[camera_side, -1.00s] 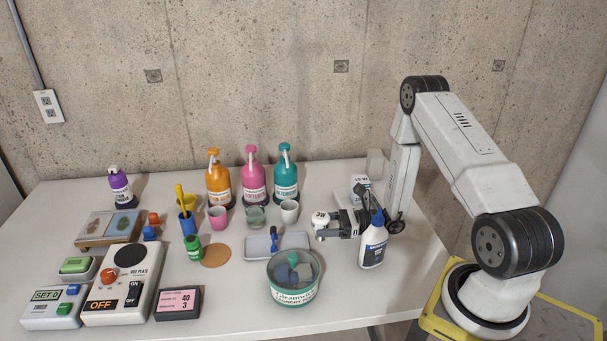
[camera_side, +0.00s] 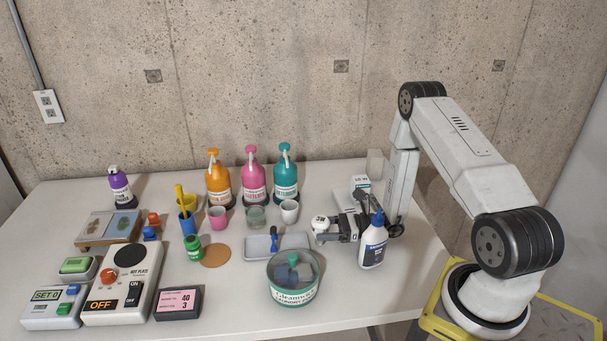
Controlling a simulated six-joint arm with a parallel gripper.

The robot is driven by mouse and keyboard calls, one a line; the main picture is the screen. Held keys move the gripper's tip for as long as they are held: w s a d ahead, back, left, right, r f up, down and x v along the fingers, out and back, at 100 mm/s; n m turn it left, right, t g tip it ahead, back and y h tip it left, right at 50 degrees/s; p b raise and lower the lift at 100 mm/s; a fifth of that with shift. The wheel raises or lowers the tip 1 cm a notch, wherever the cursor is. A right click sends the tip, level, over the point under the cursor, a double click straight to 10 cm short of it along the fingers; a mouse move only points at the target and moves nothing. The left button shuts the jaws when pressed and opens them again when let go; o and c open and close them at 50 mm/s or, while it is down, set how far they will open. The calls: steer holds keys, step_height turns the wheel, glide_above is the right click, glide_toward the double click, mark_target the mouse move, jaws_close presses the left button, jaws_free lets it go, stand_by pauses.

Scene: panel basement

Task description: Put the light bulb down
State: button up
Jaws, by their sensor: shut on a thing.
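The white light bulb (camera_side: 320,222) is at the left end of my gripper (camera_side: 331,229). My gripper is shut on it and points left, low over the right part of the table. The bulb's base is hidden between the jaws. I cannot tell whether the bulb touches the table.
A white bottle with a blue cap (camera_side: 373,246) stands close in front of my gripper. A small labelled box (camera_side: 360,183) is behind it. A green-rimmed tub (camera_side: 293,293), a grey tray (camera_side: 259,249) and a white cup (camera_side: 289,211) are to the left. Pump bottles (camera_side: 253,181) stand at the back.

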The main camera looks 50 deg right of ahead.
steer(key=shift+f, duration=0.4)
steer(key=o, duration=1.3)
steer(key=shift+c, duration=0.2)
steer(key=shift+s+d, duration=0.1)
steer(key=shift+v, duration=0.8)
steer(key=v, duration=0.3)
step_height(320, 180, up, 5)
steer(key=shift+f, duration=0.15)
steer(key=shift+r, duration=1.15)
